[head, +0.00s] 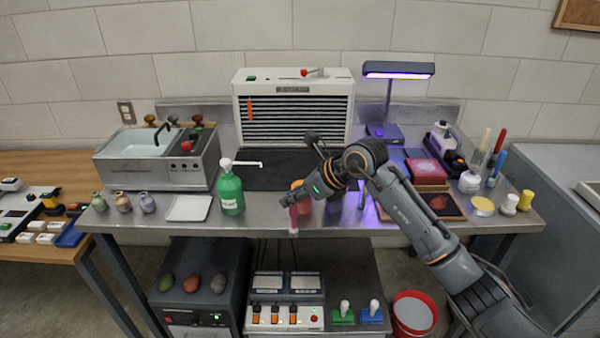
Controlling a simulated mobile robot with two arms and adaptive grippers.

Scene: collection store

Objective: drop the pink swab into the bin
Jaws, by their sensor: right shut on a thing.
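My right gripper (290,201) reaches in from the right over the front middle of the steel bench. It is shut on the pink swab (293,217), which hangs roughly upright below the fingers with a pale tip at its lower end. The upper part of the swab is hidden by the fingers. A round red-rimmed bin (398,300) with a pale inside stands low, below the bench at the right, well apart from the swab. My left gripper is not in view.
A green pump bottle (231,192) stands left of my gripper, beside a white tray (188,208). An orange object (298,185) is partly hidden behind the gripper. A purple-lit lamp (398,69) stands behind my arm. A switch box (284,317) sits below the bench.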

